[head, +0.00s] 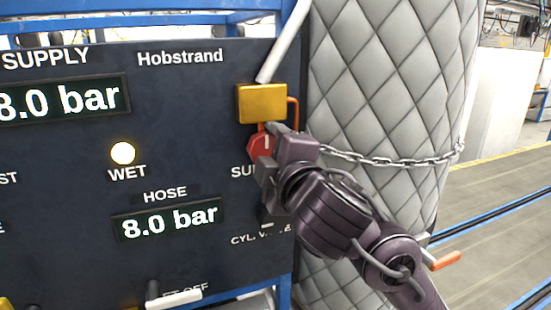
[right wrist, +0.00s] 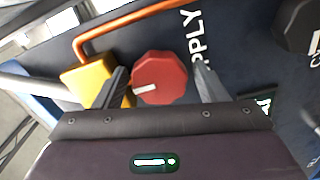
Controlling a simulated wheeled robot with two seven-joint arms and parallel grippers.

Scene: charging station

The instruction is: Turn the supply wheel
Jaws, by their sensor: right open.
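The supply wheel is a red, many-sided knob with a white mark (right wrist: 160,77). It sits on the dark panel beside the partly hidden "SUPPLY" lettering. In the head view the red wheel (head: 259,147) shows at the panel's right edge, partly covered by my gripper. My right gripper (right wrist: 160,70) is open, with one finger on either side of the wheel. I cannot tell whether the fingers touch it. In the head view my right gripper (head: 265,150) reaches in from the lower right. My left gripper is not in view.
A yellow block (head: 262,103) with an orange bar is just above the wheel, close to my fingers. The dark panel (head: 200,100) carries lit displays reading 8.0 bar and a lit WET lamp (head: 123,153). A quilted grey column (head: 390,80) with a chain (head: 400,160) stands at right.

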